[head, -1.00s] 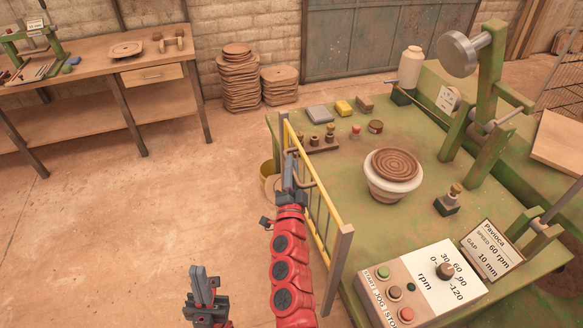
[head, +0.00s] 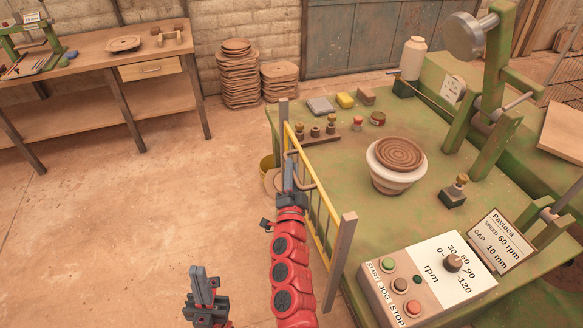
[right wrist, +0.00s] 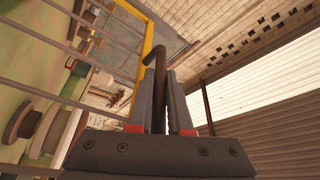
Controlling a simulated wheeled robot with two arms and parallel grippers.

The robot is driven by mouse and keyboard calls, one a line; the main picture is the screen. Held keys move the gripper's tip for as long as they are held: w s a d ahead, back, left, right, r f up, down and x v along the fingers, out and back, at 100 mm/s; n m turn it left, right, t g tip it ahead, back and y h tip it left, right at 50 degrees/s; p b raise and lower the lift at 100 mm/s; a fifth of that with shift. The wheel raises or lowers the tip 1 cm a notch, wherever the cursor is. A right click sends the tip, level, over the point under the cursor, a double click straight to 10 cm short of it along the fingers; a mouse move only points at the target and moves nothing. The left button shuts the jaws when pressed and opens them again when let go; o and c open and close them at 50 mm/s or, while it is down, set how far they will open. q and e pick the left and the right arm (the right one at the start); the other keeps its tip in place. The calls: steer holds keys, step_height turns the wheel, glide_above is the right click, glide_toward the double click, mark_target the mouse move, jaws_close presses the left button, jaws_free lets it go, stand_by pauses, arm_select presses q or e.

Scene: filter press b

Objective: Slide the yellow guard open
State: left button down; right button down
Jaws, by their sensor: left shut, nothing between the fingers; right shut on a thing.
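The yellow guard (head: 311,178) is a barred frame between two grey posts along the left edge of the green bench. Its yellow top bar sits below the tops of the posts. A dark bent handle (right wrist: 156,62) sticks out from it. My right gripper (head: 289,172) is shut on this handle, which runs down between the fingers (right wrist: 160,102) in the right wrist view. The guard's yellow frame (right wrist: 145,55) and bars also show there. My left gripper (head: 205,283) is shut and empty, low over the floor and apart from the guard.
On the green bench (head: 345,160) stand a white bowl with a clay disc (head: 396,165), a control box (head: 425,285) and a green press (head: 490,90). Stacked boards (head: 238,75) stand by the wall. The floor to the left is clear.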

step_height(320, 180, down, 18)
steer(key=b, duration=1.2)
steer(key=c, duration=0.8)
jaws_free()
steer(key=shift+c, duration=0.2)
steer(key=b+v, duration=0.1)
steer(key=v, duration=1.6)
steer(key=shift+s, duration=0.25)
steer(key=shift+f, duration=0.1)
steer(key=shift+s+f, duration=0.1)
